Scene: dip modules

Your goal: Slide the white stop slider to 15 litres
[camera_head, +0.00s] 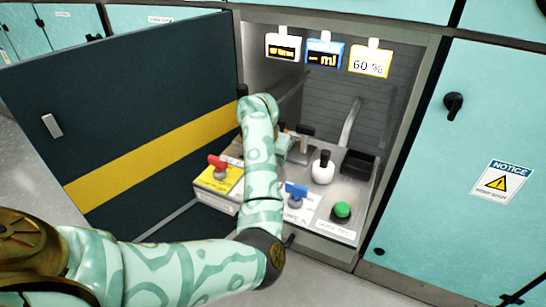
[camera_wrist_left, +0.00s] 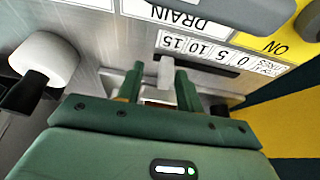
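The white stop slider (camera_wrist_left: 165,73) shows in the left wrist view as a small white tab, near the 15 end of its dark slot. The printed litres scale (camera_wrist_left: 207,52) appears upside down there, with 0, 5, 10 and 15. My left gripper (camera_wrist_left: 159,76) has its two green fingers apart, one on each side of the slider. The right-hand finger looks close to or against the tab; a gap shows on the other side. In the head view my left arm hides the slider, and only part of the gripper shows beyond the arm. My right gripper is not in view.
The open dark door (camera_head: 120,110) stands left. Three displays, one reading 60 % (camera_head: 370,62), hang above.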

